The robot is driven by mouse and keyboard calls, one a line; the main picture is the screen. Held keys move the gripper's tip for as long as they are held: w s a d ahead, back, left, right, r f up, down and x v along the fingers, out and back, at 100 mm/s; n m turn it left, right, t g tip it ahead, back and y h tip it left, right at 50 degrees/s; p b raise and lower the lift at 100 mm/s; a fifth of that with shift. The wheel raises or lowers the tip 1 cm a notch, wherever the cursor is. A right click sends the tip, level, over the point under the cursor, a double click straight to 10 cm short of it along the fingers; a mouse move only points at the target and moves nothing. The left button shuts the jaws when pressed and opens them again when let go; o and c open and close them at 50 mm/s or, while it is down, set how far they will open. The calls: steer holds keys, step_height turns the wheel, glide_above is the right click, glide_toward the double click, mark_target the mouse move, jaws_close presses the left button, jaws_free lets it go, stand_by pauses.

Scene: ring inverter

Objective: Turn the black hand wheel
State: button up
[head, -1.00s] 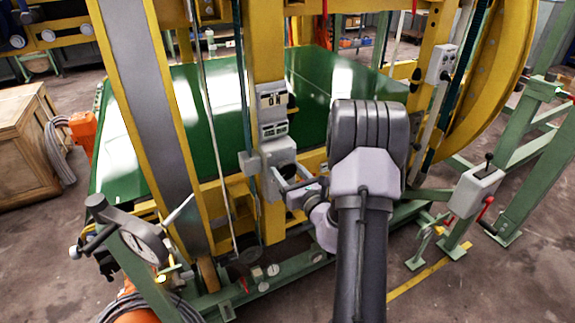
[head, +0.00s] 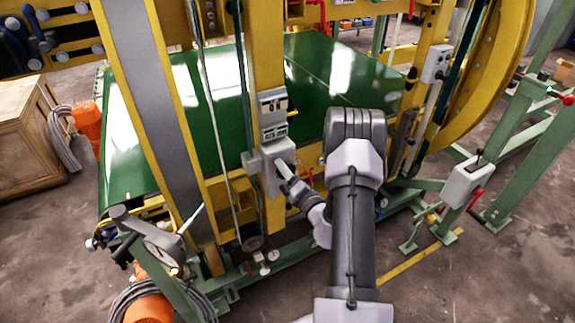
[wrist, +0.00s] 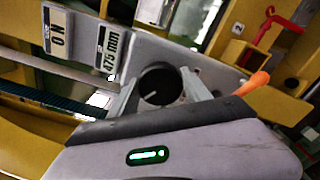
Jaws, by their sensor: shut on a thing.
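The black hand wheel (wrist: 157,84) shows in the wrist view as a small dark round wheel with a pale mark, in front of a grey control box. My gripper (wrist: 160,92) has one finger on each side of it and is shut on it. In the head view my gripper (head: 283,170) reaches the lower part of the grey box (head: 276,152) on the yellow post. The wheel is hidden there behind my fingers.
A yellow post (head: 262,60) carries the box, with a green panel (head: 315,90) behind.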

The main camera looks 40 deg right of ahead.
steer(key=m+p, duration=0.3)
steer(key=m, duration=0.1)
steer(key=shift+r+m, duration=0.15)
steer(key=shift+m, duration=0.15)
steer(key=m+p, duration=0.2)
steer(key=m, duration=0.1)
steer(key=shift+m, duration=0.4)
steer(key=m+p, duration=0.2)
steer(key=m, duration=0.2)
steer(key=m+p, duration=0.1)
steer(key=m, duration=0.3)
steer(key=m+p, duration=0.1)
steer(key=m, duration=0.3)
steer(key=shift+m, duration=0.3)
steer(key=m, duration=0.4)
steer(key=shift+m, duration=0.3)
